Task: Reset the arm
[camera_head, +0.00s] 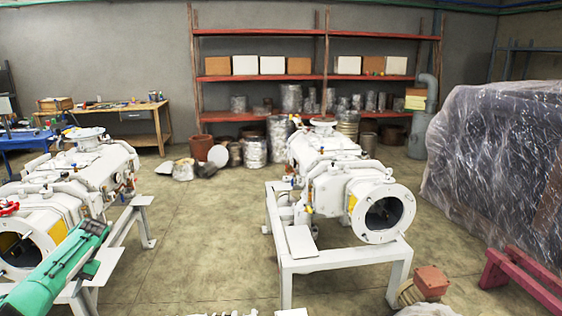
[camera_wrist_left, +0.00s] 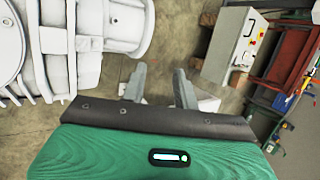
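My left arm, green, enters the head view at the lower left (camera_head: 62,268), in front of the left white vacuum pump (camera_head: 85,170). In the left wrist view my left gripper (camera_wrist_left: 159,78) has its two grey fingers apart, with bare floor and a small pale patch showing between them. It holds nothing that I can see. In the head view I cannot make out its fingers clearly. My right arm and right gripper are in neither view.
A second white pump (camera_head: 345,185) stands on a white frame (camera_head: 340,258) at the centre. A plastic-wrapped load (camera_head: 500,160) is at right, with a red frame (camera_head: 524,280) before it. In the wrist view, a grey control box (camera_wrist_left: 234,45) lies right of the fingers.

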